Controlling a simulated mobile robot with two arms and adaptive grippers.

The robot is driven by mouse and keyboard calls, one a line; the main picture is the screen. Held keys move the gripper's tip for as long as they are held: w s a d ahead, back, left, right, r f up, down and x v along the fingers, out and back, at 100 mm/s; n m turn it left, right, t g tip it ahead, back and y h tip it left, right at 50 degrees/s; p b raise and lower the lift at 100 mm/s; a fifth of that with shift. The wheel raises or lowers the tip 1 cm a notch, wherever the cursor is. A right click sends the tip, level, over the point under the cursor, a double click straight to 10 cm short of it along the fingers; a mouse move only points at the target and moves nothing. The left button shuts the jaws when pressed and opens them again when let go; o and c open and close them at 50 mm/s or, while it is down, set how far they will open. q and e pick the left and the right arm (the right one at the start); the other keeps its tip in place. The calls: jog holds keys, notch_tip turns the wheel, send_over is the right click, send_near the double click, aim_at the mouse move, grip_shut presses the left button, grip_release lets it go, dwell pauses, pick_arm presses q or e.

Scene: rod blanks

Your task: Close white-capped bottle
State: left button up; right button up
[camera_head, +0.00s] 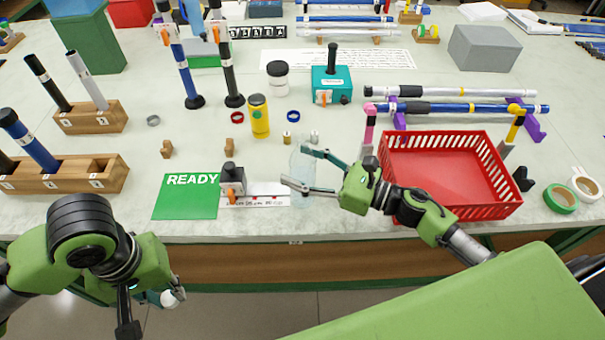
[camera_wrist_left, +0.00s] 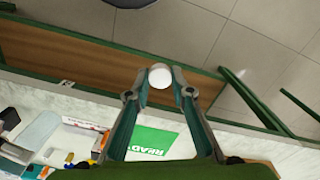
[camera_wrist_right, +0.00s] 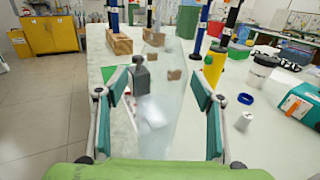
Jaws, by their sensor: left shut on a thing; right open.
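A clear, see-through bottle (camera_head: 302,172) stands upright on the table near the front edge, left of the red basket. It shows faintly in the right wrist view (camera_wrist_right: 155,115). My right gripper (camera_head: 296,166) comes in from the right, its open fingers to either side of the bottle; I cannot tell whether they touch it. My left gripper (camera_wrist_left: 160,82) is shut on a round white cap (camera_wrist_left: 160,76), held at its fingertips. In the head view the cap (camera_head: 170,299) is in front of the table edge, over the floor, well apart from the bottle.
A grey block-shaped device (camera_head: 232,180) and a green READY mat (camera_head: 188,196) lie left of the bottle. The red basket (camera_head: 480,200) is right, partly behind my right arm.

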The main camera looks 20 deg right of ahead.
jog(key=c, duration=1.4)
jog(key=shift+c, duration=0.3)
jog(key=shift+r, duration=0.15)
jog(key=shift+r, duration=0.5)
pick_arm(q)
jog(key=shift+f, duration=0.25)
jog(key=shift+f+b, duration=0.55)
jog(key=shift+b, duration=0.25)
pick_arm(e)
jog(key=s+d+r, duration=0.2)
jog(key=s+r, duration=0.9)
jog(key=s, duration=0.3)
jog(key=shift+r, duration=0.4)
